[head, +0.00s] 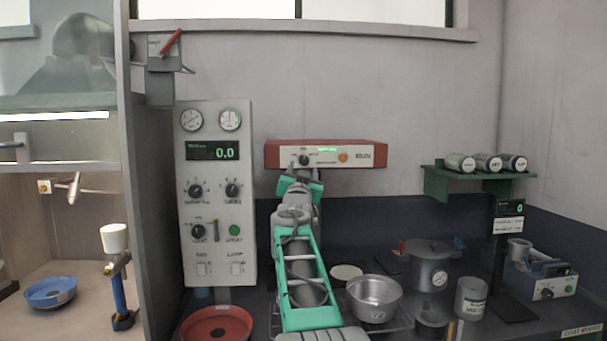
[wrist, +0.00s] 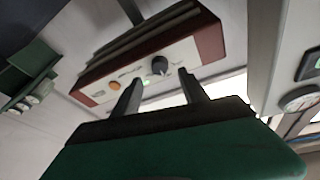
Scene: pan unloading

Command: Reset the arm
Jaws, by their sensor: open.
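My gripper (wrist: 159,78) shows in the wrist view with its two dark fingers apart and nothing between them. It is tilted, and beyond the fingers is the front of the red and white control box (wrist: 150,65) with its black knob. In the head view my green and grey arm stands raised in the middle, its upper end just below the same red control box (head: 326,154). The fingers are too small to make out there. I cannot tell how far the fingertips are from the box.
A metal pan (head: 374,299) and a lidded pot (head: 430,264) stand right of my arm. A red dish (head: 216,325) is at the lower left. A grey gauge panel (head: 216,190) stands left, and a green shelf (head: 480,178) with several cans hangs right.

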